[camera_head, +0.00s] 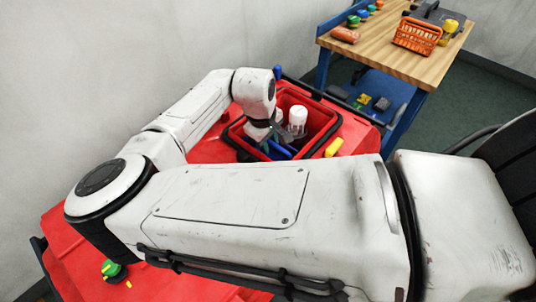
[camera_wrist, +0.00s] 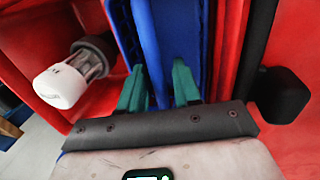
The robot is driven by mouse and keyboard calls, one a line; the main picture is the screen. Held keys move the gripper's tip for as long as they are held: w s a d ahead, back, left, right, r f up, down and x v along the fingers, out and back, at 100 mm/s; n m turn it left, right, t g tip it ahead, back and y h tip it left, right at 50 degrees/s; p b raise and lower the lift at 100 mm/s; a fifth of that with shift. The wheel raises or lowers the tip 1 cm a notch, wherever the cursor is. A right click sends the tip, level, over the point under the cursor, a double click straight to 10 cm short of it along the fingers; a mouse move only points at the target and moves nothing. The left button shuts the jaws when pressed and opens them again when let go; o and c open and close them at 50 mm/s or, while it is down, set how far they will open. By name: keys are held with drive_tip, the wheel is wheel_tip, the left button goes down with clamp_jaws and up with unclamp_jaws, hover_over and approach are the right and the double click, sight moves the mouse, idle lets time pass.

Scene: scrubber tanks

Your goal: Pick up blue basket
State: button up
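The blue basket (camera_wrist: 200,40) stands inside a red bin, and part of it shows as a blue strip in the head view (camera_head: 281,150). In the head view my gripper (camera_head: 266,143) is mostly hidden by my wrist and the bin wall. Most of the basket is out of sight.
The red bin (camera_head: 325,112) also holds a white-capped bottle (camera_head: 297,118), left of the basket in the wrist view (camera_wrist: 60,85). A yellow item (camera_head: 334,147) lies beside the bin on the red surface. A wooden table (camera_head: 385,55) behind carries an orange basket (camera_head: 416,36).

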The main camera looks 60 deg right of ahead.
clamp_jaws()
drive_tip(key=shift+r, duration=0.1)
idle(0.3)
